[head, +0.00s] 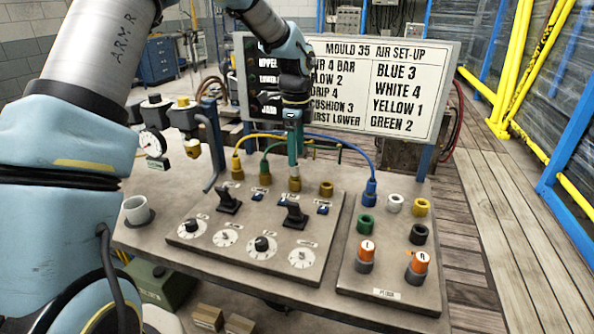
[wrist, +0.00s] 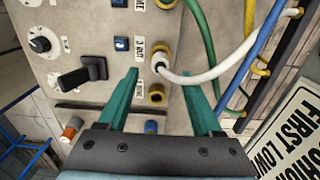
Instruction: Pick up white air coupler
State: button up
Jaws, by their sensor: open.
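The white air coupler (wrist: 159,64) sits in a brass socket in the wrist view, with its white hose (wrist: 205,76) curving off to the right. My gripper (wrist: 160,74) is open and empty, its teal fingers spread to either side. The coupler appears just beyond the fingertips, roughly midway between them. An empty brass socket (wrist: 156,93) shows between the fingers. In the head view my gripper (head: 294,150) points down over the row of sockets at the panel's back and hides most of the white coupler. I cannot tell the exact gap to it.
A yellow coupler (head: 237,166) and a green coupler (head: 265,174) stand to the left in the head view. A blue coupler (head: 370,190) stands on the right panel, near an empty white ring (head: 395,203). A set-up sign (head: 400,90) rises behind; hoses arch close by.

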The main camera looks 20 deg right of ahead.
aim_at(295, 172)
jog(key=shift+w+a+f+p, duration=0.1)
jog(key=shift+f+p, duration=1.2)
jog(key=shift+f, duration=1.4)
jog(key=shift+c, duration=0.4)
grip_shut()
